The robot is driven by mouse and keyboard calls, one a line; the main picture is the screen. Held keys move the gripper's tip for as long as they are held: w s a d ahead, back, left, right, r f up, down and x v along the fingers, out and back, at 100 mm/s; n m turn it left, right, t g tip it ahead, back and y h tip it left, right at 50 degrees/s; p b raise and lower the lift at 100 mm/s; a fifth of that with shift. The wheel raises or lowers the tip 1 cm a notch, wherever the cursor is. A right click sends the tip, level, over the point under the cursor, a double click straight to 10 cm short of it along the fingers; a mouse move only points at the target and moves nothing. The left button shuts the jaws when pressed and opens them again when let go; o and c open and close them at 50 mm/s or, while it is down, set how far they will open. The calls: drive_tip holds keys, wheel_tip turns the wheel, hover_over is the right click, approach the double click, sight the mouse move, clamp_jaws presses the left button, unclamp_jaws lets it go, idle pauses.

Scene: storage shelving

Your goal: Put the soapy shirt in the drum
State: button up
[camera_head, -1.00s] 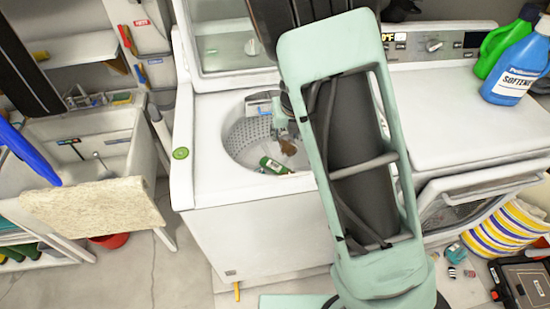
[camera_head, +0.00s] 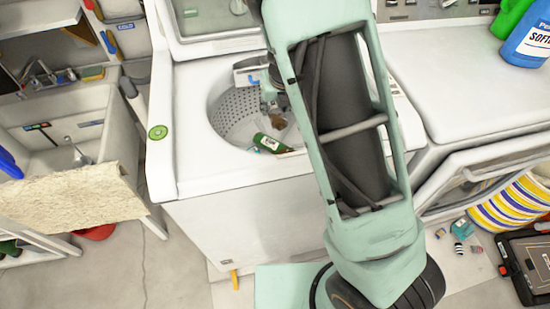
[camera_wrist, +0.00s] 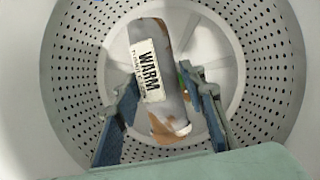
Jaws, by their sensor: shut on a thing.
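The perforated metal drum (camera_wrist: 262,95) surrounds bundle and fingers in the wrist view. In the head view the drum (camera_head: 235,112) is open at the top of the white washer, and my gripper (camera_head: 277,108) is inside its opening. My arm hides the drum's right side.
A green bottle (camera_head: 270,144) with a pale label lies at the drum's near edge. The raised lid (camera_head: 215,20) stands behind the opening. Another white machine (camera_head: 480,85) with a blue softener bottle (camera_head: 530,40) is at right. A sink (camera_head: 75,135) is at left.

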sight(279, 125)
wheel_tip(279, 125, down, 4)
drive_tip(key=b, duration=0.3)
drive_tip(key=shift+f, duration=0.2)
wheel_tip(279, 125, down, 10)
drive_tip(key=b, duration=0.5)
drive_tip(key=shift+w+r, duration=0.1)
drive_tip(key=shift+r, duration=0.05)
drive_tip(key=shift+f+b, duration=0.3)
drive_tip(key=shift+f, duration=0.1)
drive_tip(key=o, duration=1.4)
drive_tip(key=shift+r, duration=0.1)
drive_tip(key=shift+c, duration=0.2)
drive_tip(key=p+v, duration=0.6)
drive_tip(key=v, duration=0.6)
drive_tip(key=shift+a+r, duration=0.1)
drive_tip(key=shift+r, duration=0.2)
